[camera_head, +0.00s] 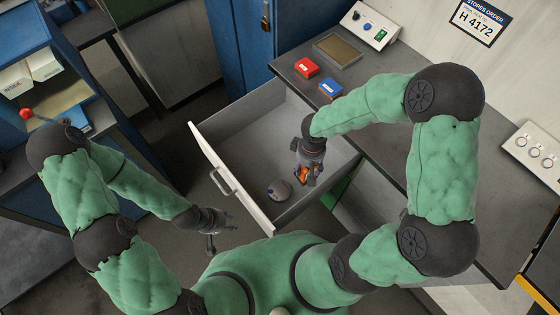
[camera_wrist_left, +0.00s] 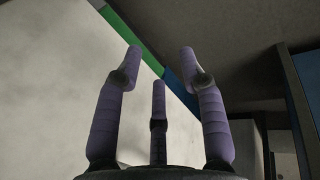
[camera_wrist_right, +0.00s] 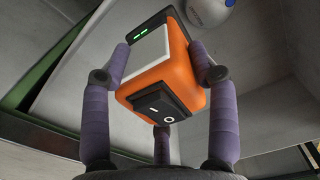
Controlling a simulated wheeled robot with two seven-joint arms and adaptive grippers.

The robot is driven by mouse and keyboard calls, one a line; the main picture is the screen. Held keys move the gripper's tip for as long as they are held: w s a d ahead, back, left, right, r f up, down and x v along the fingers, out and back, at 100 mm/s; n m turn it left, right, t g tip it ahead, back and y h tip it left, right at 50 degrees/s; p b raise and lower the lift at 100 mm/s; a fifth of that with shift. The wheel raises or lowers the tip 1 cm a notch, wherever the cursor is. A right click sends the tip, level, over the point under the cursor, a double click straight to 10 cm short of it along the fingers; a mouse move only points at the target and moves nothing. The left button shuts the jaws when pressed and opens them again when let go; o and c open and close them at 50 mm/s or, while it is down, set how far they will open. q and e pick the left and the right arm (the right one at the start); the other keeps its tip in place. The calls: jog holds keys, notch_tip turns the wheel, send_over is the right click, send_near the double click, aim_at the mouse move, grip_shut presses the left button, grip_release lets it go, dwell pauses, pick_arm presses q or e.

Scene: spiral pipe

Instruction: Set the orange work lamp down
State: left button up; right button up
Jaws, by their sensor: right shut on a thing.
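The orange work lamp (camera_wrist_right: 180,62) is a boxy orange body with a pale front panel, small green lights and a black rocker switch marked with a line and a ring. My right gripper (camera_head: 304,176) is shut on the lamp, with the purple fingers around its sides in the right wrist view. In the head view only a little orange of the lamp (camera_head: 301,174) shows between the fingers, over the open grey drawer (camera_head: 236,130). Whether the lamp touches the drawer floor I cannot tell. My left gripper (camera_head: 224,222) is open and empty, outside the drawer front.
A grey round object (camera_head: 279,190) lies in the drawer near its front; it also shows in the right wrist view (camera_wrist_right: 208,10). Red (camera_head: 306,68) and blue (camera_head: 330,88) blocks and a tray (camera_head: 338,51) sit on the worktop. The drawer floor behind the lamp is clear.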

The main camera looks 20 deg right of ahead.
jog(key=shift+s+a+f+n, duration=0.1)
jog(key=shift+a+f+n, duration=0.3)
jog(key=shift+n, duration=0.3)
jog(key=shift+w+d+f+b, duration=0.85)
jog(key=shift+w+d+f, duration=0.8)
jog(key=shift+f, duration=0.5)
jog(key=shift+w+d+f+b, duration=0.8)
jog(key=shift+w+d+f, duration=0.6)
jog(key=shift+w+f, duration=0.55)
jog(key=shift+w+d+f+b, duration=0.85)
jog(key=shift+w+d+f, duration=0.7)
jog(key=shift+f, duration=0.8)
jog(key=shift+f, duration=0.2)
jog(key=o, duration=1.7)
jog(key=shift+s, duration=0.1)
jog(key=shift+r, duration=0.1)
